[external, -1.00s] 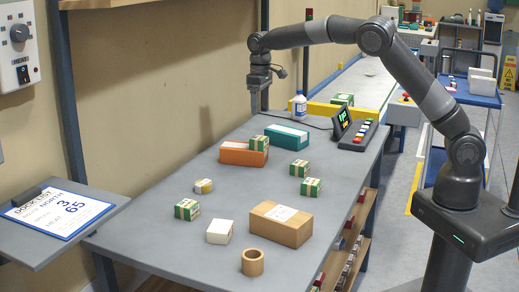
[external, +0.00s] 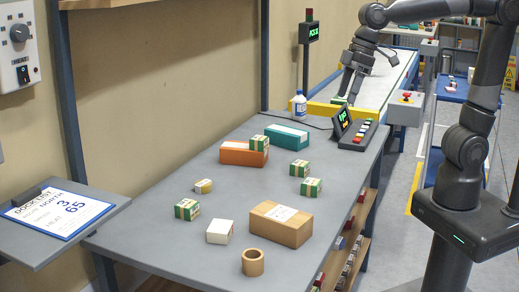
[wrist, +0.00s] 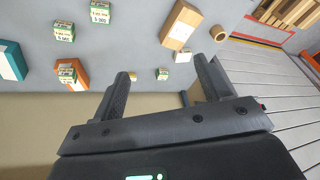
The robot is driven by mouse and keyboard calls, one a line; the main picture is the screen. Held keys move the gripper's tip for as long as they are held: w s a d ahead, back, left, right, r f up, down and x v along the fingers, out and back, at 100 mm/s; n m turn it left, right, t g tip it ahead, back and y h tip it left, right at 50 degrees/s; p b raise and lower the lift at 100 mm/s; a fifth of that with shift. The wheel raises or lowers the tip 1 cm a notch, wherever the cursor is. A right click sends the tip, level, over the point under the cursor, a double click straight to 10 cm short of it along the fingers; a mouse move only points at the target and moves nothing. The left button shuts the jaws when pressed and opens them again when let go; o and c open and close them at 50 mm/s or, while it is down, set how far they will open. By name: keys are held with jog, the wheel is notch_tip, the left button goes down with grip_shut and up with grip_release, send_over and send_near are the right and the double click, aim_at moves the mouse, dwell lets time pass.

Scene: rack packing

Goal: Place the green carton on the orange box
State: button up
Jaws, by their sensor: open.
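The orange box (external: 240,155) lies on the grey table, left of its middle. A green carton (external: 259,143) sits on its right end; both also show in the wrist view, the orange box (wrist: 83,76) beside the left finger. Other green cartons stand right of it (external: 300,168), (external: 312,187) and at front left (external: 187,209). One more green carton (external: 339,101) is at the far end by the yellow bar, partly covered in the picture by my gripper (external: 348,94). My gripper is open and empty, tilted; it also shows in the wrist view (wrist: 162,68).
A teal box (external: 287,136), a bottle (external: 299,104) and a button console (external: 358,134) stand at the far end of the table. A brown box (external: 275,225), white box (external: 220,231), small yellow carton (external: 203,186) and cardboard ring (external: 253,262) are nearer. A conveyor (external: 375,85) runs beyond.

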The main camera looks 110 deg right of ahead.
jog(key=s+a+f+n+t, duration=0.1)
jog(key=s+a+f+n, duration=0.2)
jog(key=s+a, duration=0.8)
notch_tip(320, 180, down, 2)
jog(key=shift+s+f+t, duration=0.1)
jog(key=shift+s+t, duration=0.2)
jog(key=shift+s, duration=0.5)
